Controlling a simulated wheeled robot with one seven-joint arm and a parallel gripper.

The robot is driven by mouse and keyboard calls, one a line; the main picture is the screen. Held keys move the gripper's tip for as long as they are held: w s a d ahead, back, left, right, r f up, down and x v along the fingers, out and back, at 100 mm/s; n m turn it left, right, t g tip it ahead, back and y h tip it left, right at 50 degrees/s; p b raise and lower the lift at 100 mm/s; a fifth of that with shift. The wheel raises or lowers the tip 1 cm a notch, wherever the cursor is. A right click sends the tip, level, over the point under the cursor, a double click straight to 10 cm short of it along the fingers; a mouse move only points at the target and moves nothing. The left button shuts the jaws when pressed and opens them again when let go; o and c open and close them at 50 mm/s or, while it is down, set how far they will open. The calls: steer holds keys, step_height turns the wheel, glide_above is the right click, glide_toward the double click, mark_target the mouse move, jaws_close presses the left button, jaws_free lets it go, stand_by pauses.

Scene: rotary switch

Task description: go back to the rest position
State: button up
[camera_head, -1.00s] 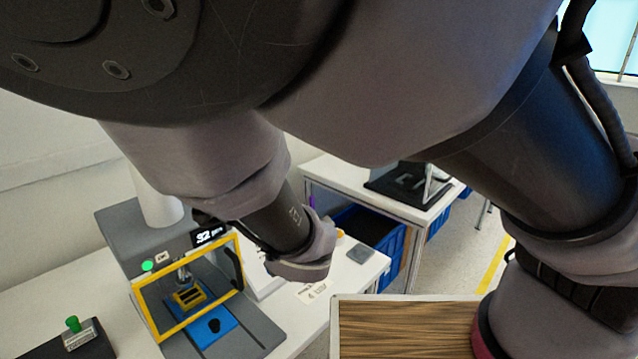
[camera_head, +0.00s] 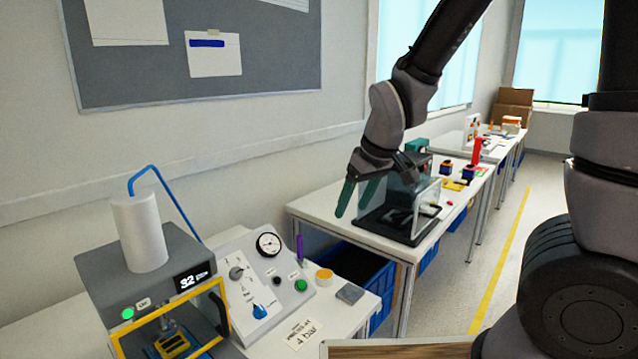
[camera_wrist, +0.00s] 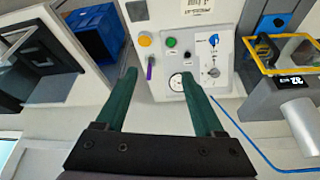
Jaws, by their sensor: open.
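My gripper (camera_head: 358,196) has two green fingers and hangs in the air right of the control panel, seen in front of the clear box on the second table. Its fingers are apart with nothing between them, as the wrist view (camera_wrist: 165,85) also shows. The light grey control panel (camera_head: 246,299) stands beside the press and carries a grey knob (camera_head: 236,272), a blue knob (camera_head: 259,311), a round gauge (camera_head: 269,244) and a green button (camera_head: 301,285).
The grey press (camera_head: 150,266) with a yellow-framed guard (camera_head: 172,315) stands left of the panel. A clear box on a black base (camera_head: 397,232) stands on the second table. An aisle with a yellow line (camera_head: 500,262) is at right.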

steer(key=s+d+r+m+t, duration=0.1)
steer(key=s+d+r+m, duration=0.3)
steer(key=d+r, duration=0.4)
steer(key=s+d+r+m+t, duration=0.2)
steer(key=s+d+r+m, duration=0.2)
steer(key=d+r+m, duration=0.3)
step_height(320, 180, up, 4)
steer(key=shift+d+f+t+h, duration=0.1)
steer(key=shift+d+t+h, duration=0.25)
steer(key=shift+d, duration=0.85)
steer(key=shift+s, duration=0.1)
